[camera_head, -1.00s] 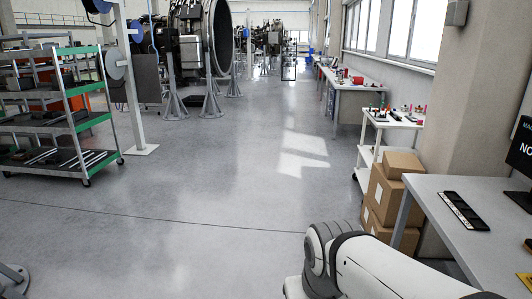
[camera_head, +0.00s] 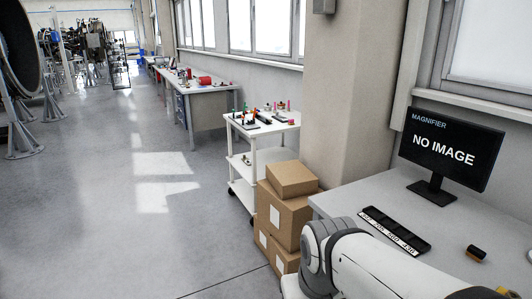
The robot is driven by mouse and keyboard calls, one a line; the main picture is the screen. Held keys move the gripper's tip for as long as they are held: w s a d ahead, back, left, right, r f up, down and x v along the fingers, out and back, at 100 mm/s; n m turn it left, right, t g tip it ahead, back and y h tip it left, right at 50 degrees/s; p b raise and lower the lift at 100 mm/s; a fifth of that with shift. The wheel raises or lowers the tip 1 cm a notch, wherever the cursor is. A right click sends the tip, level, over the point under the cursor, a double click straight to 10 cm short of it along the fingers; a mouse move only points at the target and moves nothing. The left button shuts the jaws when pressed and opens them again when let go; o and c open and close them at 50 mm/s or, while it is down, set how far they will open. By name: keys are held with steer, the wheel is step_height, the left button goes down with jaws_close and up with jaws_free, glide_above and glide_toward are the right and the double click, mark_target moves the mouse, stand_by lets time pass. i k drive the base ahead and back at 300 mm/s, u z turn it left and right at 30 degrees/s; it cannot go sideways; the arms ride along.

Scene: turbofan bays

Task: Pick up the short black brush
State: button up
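I cannot clearly make out a short black brush. A small black piece with an orange-brown part (camera_head: 476,253) lies on the grey table (camera_head: 350,195) at the right; it is too small to tell whether it is the brush. My white and grey arm crosses the lower right of the view, in front of the table's near part. My gripper is outside the picture, so what it holds cannot be seen.
A black strip tray with white labels (camera_head: 395,230) and a monitor reading "NO IMAGE" (camera_head: 443,147) are on the table. Cardboard boxes (camera_head: 286,212) stack beside it. A white cart (camera_head: 268,157) with small items and a long workbench (camera_head: 207,98) stand beyond.

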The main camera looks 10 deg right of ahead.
mark_target(478, 255)
steer(key=z, duration=0.7)
steer(key=i, duration=1.1)
steer(key=z, duration=1.05)
steer(key=i, duration=0.35)
steer(key=k, duration=0.7)
steer(key=z, duration=0.2)
steer(key=i, duration=0.75)
steer(key=u, duration=0.05)
